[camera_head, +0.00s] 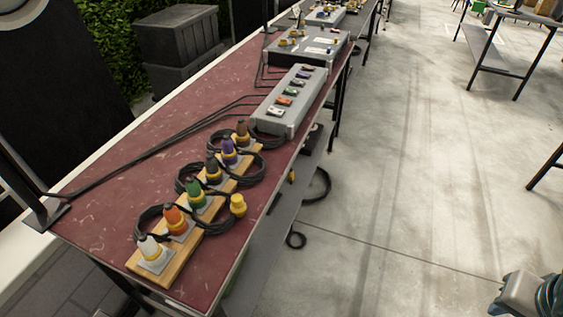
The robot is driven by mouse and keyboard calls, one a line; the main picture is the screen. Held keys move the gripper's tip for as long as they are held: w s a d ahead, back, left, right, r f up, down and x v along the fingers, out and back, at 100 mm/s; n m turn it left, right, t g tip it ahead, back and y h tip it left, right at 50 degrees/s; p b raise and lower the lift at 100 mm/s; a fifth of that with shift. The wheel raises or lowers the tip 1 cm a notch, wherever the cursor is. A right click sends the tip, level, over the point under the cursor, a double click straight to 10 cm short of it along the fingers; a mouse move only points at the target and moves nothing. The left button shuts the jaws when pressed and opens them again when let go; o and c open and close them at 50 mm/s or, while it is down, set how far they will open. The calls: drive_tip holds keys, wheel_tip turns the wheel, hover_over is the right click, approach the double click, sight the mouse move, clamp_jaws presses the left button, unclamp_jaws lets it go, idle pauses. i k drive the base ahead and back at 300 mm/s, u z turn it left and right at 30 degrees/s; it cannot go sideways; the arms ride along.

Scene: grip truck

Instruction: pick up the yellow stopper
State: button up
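The yellow stopper (238,205) is a small yellow piece near the right edge of the long red table (110,178). It sits just right of a wooden board (183,253) that carries several coloured plugs. A black cable loop lies close to it on its left. At the bottom right corner a grey and teal part, apparently of my arm, shows, far from the stopper. My gripper's fingers are not visible.
White, orange (175,219), green (194,193) and other plugs stand in a row with black cables looped around them. A grey box with sockets (289,99) sits farther back. The concrete floor (400,200) right of the table is clear.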

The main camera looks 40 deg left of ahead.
sight(238, 206)
drive_tip(key=u, duration=0.9)
drive_tip(key=i, duration=0.9)
drive_tip(key=u, duration=1.05)
